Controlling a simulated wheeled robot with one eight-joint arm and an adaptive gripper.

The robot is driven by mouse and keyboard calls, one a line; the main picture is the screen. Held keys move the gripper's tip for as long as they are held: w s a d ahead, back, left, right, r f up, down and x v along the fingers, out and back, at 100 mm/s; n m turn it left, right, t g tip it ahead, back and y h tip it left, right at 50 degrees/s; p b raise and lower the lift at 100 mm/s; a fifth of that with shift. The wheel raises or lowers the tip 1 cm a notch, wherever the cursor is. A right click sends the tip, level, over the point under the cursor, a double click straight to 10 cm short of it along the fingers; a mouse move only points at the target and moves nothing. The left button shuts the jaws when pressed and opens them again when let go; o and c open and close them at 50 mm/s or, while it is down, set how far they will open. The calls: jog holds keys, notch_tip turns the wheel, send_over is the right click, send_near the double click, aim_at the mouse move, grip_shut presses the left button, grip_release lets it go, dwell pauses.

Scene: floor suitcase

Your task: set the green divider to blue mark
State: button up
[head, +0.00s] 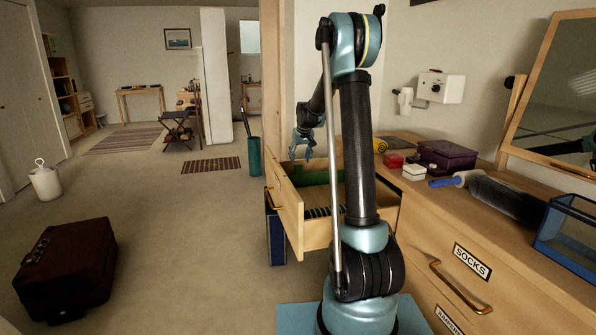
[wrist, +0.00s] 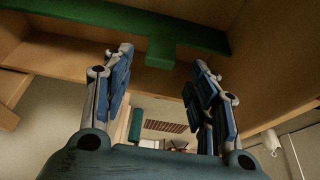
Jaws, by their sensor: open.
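The green divider (wrist: 90,25) runs across the top of the wrist view inside the open wooden drawer (head: 288,212). A short tab (wrist: 161,48) of it points down between my fingers. My gripper (wrist: 160,66) is open, with a finger to each side of the tab and a visible gap on both sides. In the head view my gripper (head: 303,148) hangs above the drawer's far end, and the divider (head: 316,178) shows as a green strip partly hidden by my arm. I cannot make out a blue mark in either view.
The dresser top (head: 420,190) holds small boxes, a purple box (head: 447,156), a lint roller (head: 458,180) and a blue-framed case (head: 568,236). A dark red suitcase (head: 68,270) lies on the floor at left. A green bin (head: 255,155) stands beyond the drawer.

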aim_at(299, 165)
jog(key=shift+x, duration=3.55)
jog(key=shift+c, duration=0.3)
jog(key=shift+s, duration=0.1)
grip_shut()
